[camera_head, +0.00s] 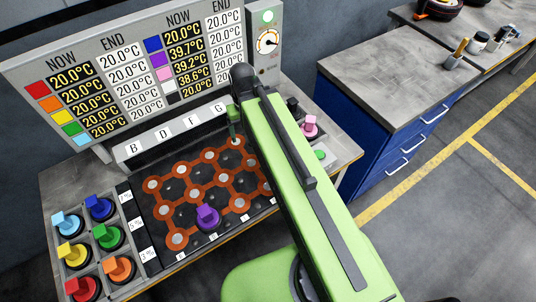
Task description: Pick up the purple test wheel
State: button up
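The purple test wheel (207,217) stands at the front edge of the board with orange hexagon cells (177,239), a little left of my arm. Its raised purple grip points up. My gripper (235,138) hangs over the back right part of the board, behind and to the right of the purple wheel and clearly apart from it. It is small in view and partly beside my green arm, so its fingers cannot be made out. My arm hides the right part of the board.
A rack (117,288) at left holds light blue, dark blue, yellow, green, red and orange wheels. A pink wheel (310,127) and a black one (292,105) stand at right, near a green button (320,154). A temperature panel (130,22) rises behind. A blue cabinet (375,120) stands at right.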

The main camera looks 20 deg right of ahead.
aim_at(209, 219)
jog(key=z, duration=0.1)
jog(key=k, duration=1.1)
jog(key=u, duration=1.8)
jog(key=i, duration=0.35)
jog(key=u, duration=0.6)
jog(key=k, duration=0.8)
jog(key=z, duration=0.2)
jog(key=i, duration=0.8)
jog(key=u, duration=0.1)
